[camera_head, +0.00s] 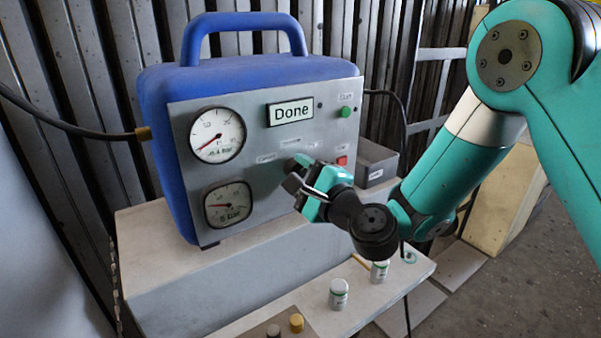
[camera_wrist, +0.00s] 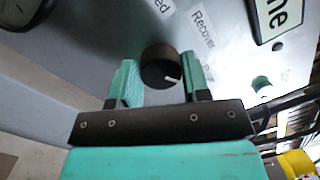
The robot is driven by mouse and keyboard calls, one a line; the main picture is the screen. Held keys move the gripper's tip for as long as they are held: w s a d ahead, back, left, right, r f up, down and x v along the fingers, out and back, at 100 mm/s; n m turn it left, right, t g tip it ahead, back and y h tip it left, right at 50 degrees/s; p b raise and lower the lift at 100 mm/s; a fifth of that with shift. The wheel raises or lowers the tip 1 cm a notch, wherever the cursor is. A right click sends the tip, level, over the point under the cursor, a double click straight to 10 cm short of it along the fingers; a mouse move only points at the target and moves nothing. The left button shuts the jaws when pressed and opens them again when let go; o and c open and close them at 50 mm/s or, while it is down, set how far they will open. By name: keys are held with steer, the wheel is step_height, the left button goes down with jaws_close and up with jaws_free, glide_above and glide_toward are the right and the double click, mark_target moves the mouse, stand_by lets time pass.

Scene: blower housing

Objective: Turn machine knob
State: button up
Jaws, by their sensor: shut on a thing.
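The machine is a blue case (camera_head: 250,70) with a grey front panel (camera_head: 270,190). Its round black knob (camera_wrist: 158,62) shows in the wrist view, with a white pointer mark at its lower right. My gripper (camera_wrist: 162,80) has its two teal fingers on either side of the knob, shut on it. In the head view my gripper (camera_head: 301,172) is at the panel below the display and hides most of the knob. The display (camera_head: 290,112) reads "Done". Labels stand around the knob; one (camera_wrist: 203,28) reads "Recover".
Two gauges (camera_head: 217,135) (camera_head: 228,204) are on the panel's left. A green button (camera_head: 345,112) and a red button (camera_head: 341,160) are on its right. White bottles (camera_head: 339,293) stand on the lower bench in front. A grey box (camera_head: 375,163) sits beside the machine.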

stand_by(0.4)
steer(key=o, duration=0.9)
